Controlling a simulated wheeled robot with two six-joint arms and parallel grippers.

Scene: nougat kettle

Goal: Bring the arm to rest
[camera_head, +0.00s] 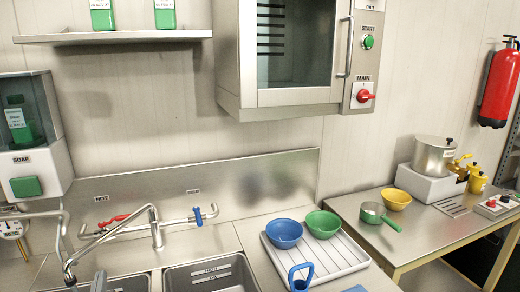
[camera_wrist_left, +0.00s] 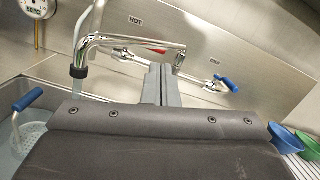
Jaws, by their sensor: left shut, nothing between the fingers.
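My left gripper (camera_head: 98,281) shows only as a small grey tip at the bottom edge of the head view, over the left sink basin. In the left wrist view its two grey fingers (camera_wrist_left: 161,84) stand upright side by side, shut with nothing between them. The chrome faucet (camera_wrist_left: 125,42) and the wall pipe lie behind them in that view. Most of my left arm is out of the head view. My right gripper is in neither view.
The faucet (camera_head: 155,230) rises close by. A white drying tray (camera_head: 335,265) with a blue bowl (camera_head: 284,233) and a green bowl (camera_head: 322,224) is at the right. A blue-handled strainer (camera_wrist_left: 27,99) sits in the sink at left. A soap dispenser (camera_head: 30,160) hangs on the wall.

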